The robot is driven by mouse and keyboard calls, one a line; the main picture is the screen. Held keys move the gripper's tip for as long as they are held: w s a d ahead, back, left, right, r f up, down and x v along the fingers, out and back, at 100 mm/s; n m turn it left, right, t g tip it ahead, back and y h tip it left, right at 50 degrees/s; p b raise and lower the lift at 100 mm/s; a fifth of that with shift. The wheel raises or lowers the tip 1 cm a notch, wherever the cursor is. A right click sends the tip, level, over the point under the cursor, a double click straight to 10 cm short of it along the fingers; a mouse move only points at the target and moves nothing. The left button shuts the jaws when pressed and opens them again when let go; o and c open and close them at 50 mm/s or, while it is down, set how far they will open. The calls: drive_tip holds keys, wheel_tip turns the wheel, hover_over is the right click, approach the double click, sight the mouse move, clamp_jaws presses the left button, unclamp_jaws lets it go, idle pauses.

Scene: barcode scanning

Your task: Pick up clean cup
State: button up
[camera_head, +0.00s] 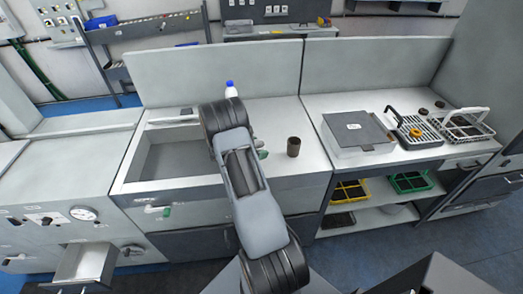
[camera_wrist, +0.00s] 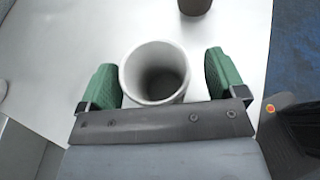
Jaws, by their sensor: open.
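A white cup (camera_wrist: 137,76) stands upright in the wrist view, with its open mouth and grey inside facing the camera. My gripper (camera_wrist: 160,72) is open, with one green finger on each side of the cup. In the head view my arm hides this cup, and only a bit of green finger shows beside the arm. A brown cup (camera_head: 293,147) stands on the counter right of my arm; a dark cup (camera_wrist: 195,6) shows at the wrist view's top edge.
A sink basin (camera_head: 170,160) lies left of my arm in the counter (camera_head: 305,180). A white bottle with a blue cap (camera_head: 231,91) stands behind my arm. A grey-lidded box (camera_head: 357,131) and two racks (camera_head: 412,132) stand on the right counter.

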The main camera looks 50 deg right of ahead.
drive_tip(key=shift+s+d+f, duration=0.1)
drive_tip(key=shift+d, duration=0.15)
drive_tip(key=c, duration=1)
